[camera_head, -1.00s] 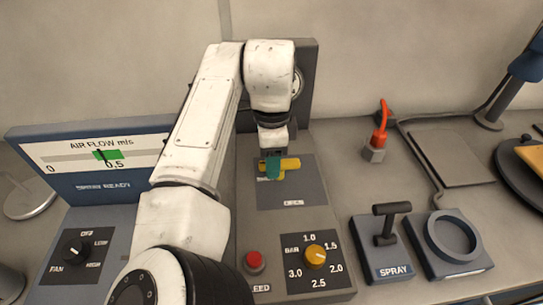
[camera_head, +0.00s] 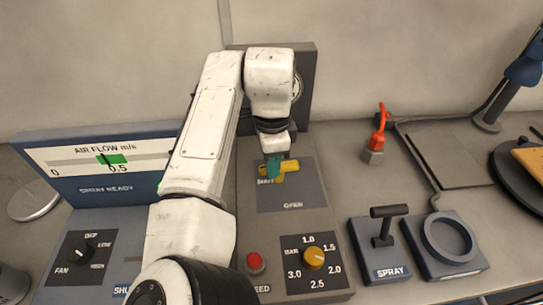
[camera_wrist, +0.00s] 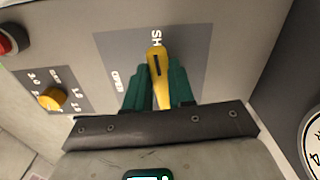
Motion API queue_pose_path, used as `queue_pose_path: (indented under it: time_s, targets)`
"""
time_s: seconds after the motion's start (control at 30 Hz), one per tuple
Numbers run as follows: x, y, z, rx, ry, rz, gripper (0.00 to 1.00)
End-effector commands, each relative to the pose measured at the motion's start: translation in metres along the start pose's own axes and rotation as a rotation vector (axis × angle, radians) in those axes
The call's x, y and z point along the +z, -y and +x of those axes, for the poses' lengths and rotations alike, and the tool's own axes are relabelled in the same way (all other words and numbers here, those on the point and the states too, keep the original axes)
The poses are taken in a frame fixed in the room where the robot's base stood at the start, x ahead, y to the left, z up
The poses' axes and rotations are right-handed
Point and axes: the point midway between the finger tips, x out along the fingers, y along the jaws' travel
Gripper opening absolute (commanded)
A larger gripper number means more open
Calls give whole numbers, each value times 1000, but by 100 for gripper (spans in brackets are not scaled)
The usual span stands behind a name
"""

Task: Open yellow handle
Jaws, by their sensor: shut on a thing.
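The yellow handle (camera_head: 288,166) sits on a dark grey panel (camera_head: 295,195) on the grey unit. The word OPEN is at the panel's lower edge in the head view. In the wrist view the yellow handle (camera_wrist: 157,70) lies between the two green fingers, beside the letters SH at its tip and near the word OPEN. My gripper (camera_head: 273,168) is shut on the handle, with a green finger on each side of it (camera_wrist: 158,88). The rest of the SHUT label is hidden by the handle.
A yellow BAR knob (camera_head: 315,258) and a red button (camera_head: 255,262) sit at the front of the unit. A dial gauge stands behind my wrist. To the right are a red toggle (camera_head: 378,130), a SPRAY lever (camera_head: 386,228) and a ring fixture (camera_head: 449,238). An AIR FLOW display (camera_head: 105,165) stands left.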

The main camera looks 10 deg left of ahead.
Motion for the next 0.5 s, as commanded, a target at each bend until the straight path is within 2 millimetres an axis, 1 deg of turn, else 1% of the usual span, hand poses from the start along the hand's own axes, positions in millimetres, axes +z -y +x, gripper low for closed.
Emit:
queue_pose_path:
  time_s: [0.03, 0.17, 0.5]
  targets:
    - [-1, -1, -4, 3, -3, -33, 0]
    - [-1, -3, -5, 4, -4, -136, 0]
    - [-3, -8, -6, 4, -2, -458, 0]
